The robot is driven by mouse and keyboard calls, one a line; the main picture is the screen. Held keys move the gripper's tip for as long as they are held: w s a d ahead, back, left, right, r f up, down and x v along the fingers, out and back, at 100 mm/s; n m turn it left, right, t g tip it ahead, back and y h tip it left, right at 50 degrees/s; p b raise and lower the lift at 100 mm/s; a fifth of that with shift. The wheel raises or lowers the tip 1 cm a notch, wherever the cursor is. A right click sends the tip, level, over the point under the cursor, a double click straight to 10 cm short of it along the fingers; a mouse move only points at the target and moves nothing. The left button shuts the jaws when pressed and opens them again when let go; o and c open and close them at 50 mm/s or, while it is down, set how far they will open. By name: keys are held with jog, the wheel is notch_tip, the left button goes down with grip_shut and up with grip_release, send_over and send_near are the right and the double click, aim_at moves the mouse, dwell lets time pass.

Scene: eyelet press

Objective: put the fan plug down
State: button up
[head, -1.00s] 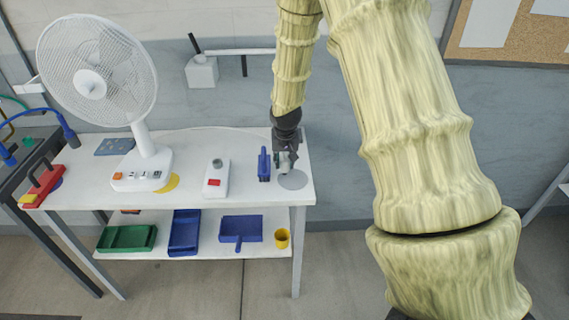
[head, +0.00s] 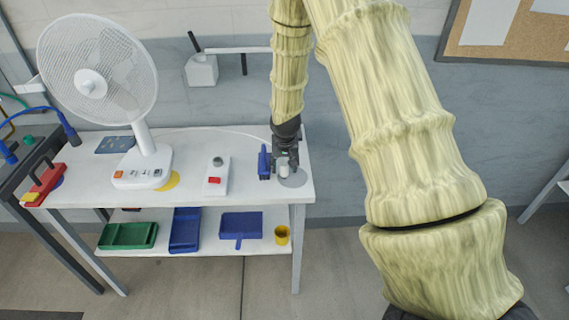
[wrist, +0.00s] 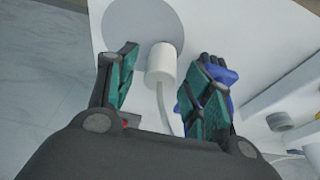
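The fan plug is a white cylinder with a pale cord; in the wrist view the plug (wrist: 161,63) is between my fingers, at the near edge of a grey disc (wrist: 145,25) on the table. Gaps show between it and both green-padded fingers. My gripper (wrist: 165,85) is open around it. In the head view my gripper (head: 284,165) is low over the table's right end, with the plug (head: 283,171) at its tips by the grey disc (head: 294,180). The white fan (head: 143,170) stands at the left of the table. Whether the plug rests fully on the surface is unclear.
A blue object (head: 264,163) stands close left of my gripper. A white box with a red switch (head: 215,176) is further left. The white table (head: 195,198) ends just right of the disc. Trays and a yellow cup (head: 282,235) are on the lower shelf.

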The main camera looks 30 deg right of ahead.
jog(key=shift+r, duration=0.2)
jog(key=b+v, duration=0.3)
jog(key=v, duration=0.9)
jog(key=s+a+f, duration=0.2)
jog(key=f, duration=0.3)
jog(key=s+a+f+n, duration=0.1)
jog(key=a+f, duration=0.1)
jog(key=f, duration=0.3)
jog(key=s+a+f+n, duration=0.1)
jog(key=s+a+f, duration=0.1)
jog(key=f, duration=0.3)
jog(key=shift+s+a+g+y, duration=0.35)
jog(key=shift+g+y, duration=0.05)
jog(key=s+a+f+n, duration=0.1)
jog(key=s+a+f, duration=0.3)
jog(key=s+f, duration=0.3)
jog(key=s+a+f+n+g, duration=0.1)
jog(key=s+a+f, duration=0.3)
jog(key=s, duration=0.9)
jog(key=s+a+f+n+g+y, duration=0.1)
jog(key=s+a+f, duration=0.4)
jog(key=s+f, duration=0.5)
jog(key=shift+s+f+n, duration=0.25)
jog(key=shift+s+n, duration=0.2)
jog(key=shift+n, duration=0.05)
